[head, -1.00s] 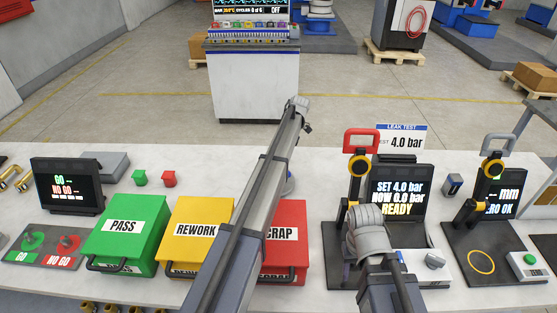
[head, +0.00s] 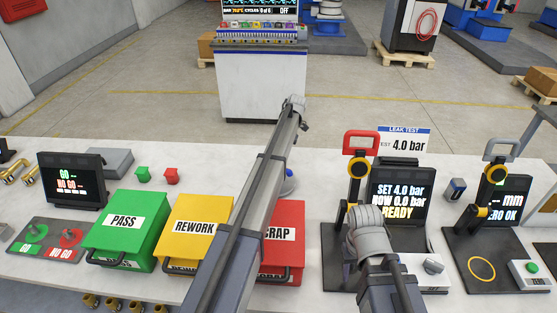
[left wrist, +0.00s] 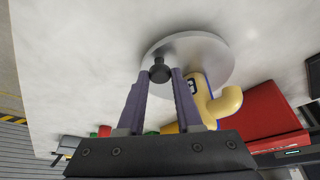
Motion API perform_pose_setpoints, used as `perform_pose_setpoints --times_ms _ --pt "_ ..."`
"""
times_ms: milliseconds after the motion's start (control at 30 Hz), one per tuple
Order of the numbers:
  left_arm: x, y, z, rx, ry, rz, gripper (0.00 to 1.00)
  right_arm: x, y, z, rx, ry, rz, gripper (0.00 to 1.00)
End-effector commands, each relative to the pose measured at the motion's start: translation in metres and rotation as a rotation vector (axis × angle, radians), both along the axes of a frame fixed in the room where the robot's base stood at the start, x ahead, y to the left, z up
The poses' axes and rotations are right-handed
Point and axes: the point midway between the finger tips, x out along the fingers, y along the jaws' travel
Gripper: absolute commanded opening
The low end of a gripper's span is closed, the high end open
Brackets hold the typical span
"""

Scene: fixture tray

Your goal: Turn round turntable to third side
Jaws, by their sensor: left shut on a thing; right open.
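The round turntable (left wrist: 213,53) is a pale grey disc in the left wrist view, with a dark knob (left wrist: 159,71) at its rim. My left gripper (left wrist: 161,80) is shut on this knob. A yellow elbow-shaped part (left wrist: 222,106) with a dark blue panel is beside the fingers, at the disc. In the head view my left arm hides most of the turntable; only a bit of blue and grey shows past the arm. My right arm is in front of the leak test station, and its fingers are hard to make out.
Green PASS (head: 128,240), yellow REWORK (head: 190,212) and red SCRAP (head: 287,220) boxes stand left to centre on the bench. The leak test stand (head: 361,150) and a gauge stand (head: 500,150) are at the right. A GO/NO GO screen (head: 72,180) stands at the left.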

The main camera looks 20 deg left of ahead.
Motion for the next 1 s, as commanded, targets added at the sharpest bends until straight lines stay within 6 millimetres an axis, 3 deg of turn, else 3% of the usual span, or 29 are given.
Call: perform_pose_setpoints --times_ms 67,100,333,733,1000 --pt "0.000 0.000 0.000 -0.002 0.000 -0.001 0.00 0.000 0.000 0.000 0.000 0.000 0.000 0.50" --pt "0.000 0.000 0.000 -0.002 0.000 -0.001 0.35 0.000 0.000 0.000 0.000 0.000 0.000 0.50" --pt "0.000 0.000 0.000 -0.001 -0.001 -0.001 0.61 0.000 0.000 0.000 0.000 0.000 0.000 0.50" --pt "0.001 -0.001 0.004 0.000 0.000 -0.001 0.63 0.000 0.000 0.004 0.000 0.000 0.000 0.50" --pt "0.009 -0.005 0.028 -0.001 -0.001 -0.001 0.63 0.000 0.000 0.028 0.000 0.000 0.000 0.50"
